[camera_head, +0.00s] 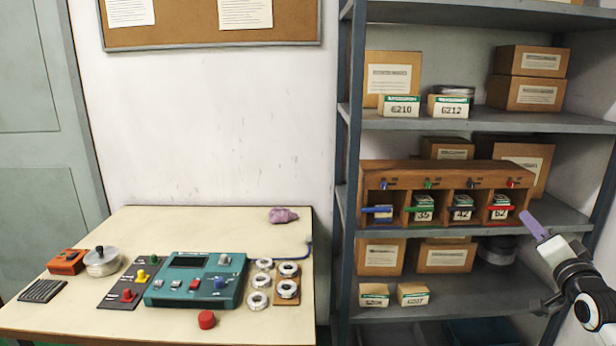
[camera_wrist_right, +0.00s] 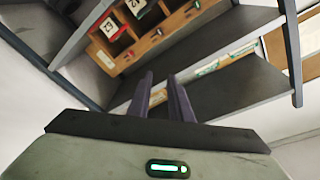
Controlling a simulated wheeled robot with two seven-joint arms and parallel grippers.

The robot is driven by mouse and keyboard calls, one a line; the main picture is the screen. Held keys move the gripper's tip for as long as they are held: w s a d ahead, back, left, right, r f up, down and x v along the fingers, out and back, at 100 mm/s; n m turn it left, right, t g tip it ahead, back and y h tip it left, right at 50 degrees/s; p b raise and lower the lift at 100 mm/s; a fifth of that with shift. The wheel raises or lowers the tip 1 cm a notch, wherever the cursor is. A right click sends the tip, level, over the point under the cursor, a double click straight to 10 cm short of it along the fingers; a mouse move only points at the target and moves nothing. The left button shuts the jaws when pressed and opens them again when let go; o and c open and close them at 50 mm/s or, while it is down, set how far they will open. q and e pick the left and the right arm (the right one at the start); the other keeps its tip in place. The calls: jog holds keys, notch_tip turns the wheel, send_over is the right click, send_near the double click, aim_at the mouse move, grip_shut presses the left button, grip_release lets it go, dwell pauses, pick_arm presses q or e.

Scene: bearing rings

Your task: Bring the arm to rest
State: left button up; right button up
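My right gripper (camera_head: 532,224) is at the right of the head view, in front of the shelving unit and just right of the wooden bin rack (camera_head: 480,169). Its purple-grey fingers also show in the wrist view (camera_wrist_right: 160,80), with a narrow gap between them and nothing held. My left gripper is not in view.
A table (camera_head: 130,222) at left carries a teal control box (camera_head: 190,293), several bearing rings (camera_head: 257,300), a purple cloth (camera_head: 283,215) and a red knob (camera_head: 207,320).

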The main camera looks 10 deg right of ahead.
jog(key=s+a+f+n+g+y, duration=0.2)
jog(key=s+a+f+n, duration=0.25)
jog(key=f, duration=0.45)
jog(key=s+a+f+n+g+y, duration=0.1)
jog(key=s+a+f+n, duration=0.2)
jog(key=a+f, duration=0.35)
jog(key=s+a+f+n+g+y, duration=0.2)
jog(key=s+a+f+n, duration=0.15)
jog(key=f, duration=0.65)
jog(key=s+a+f+n+g+y, duration=0.1)
jog(key=s+a+f+n+g, duration=0.15)
jog(key=s+a+f, duration=0.4)
jog(key=s+a+f+n+g, duration=0.1)
jog(key=s+a+f+n, duration=0.25)
jog(key=s, duration=0.55)
jog(key=s+a+f+n+g+y, duration=0.1)
jog(key=s+a+f+n+g, duration=0.1)
jog(key=s+a+f, duration=0.45)
jog(key=s+a+r+m+y, duration=0.1)
jog(key=a+m, duration=0.3)
jog(key=a, duration=0.5)
jog(key=shift+s+a+r+m+t, duration=0.15)
jog(key=shift+a+r+m+t, duration=0.05)
jog(key=shift+a+m+t, duration=0.25)
jog(key=shift+d, duration=0.1)
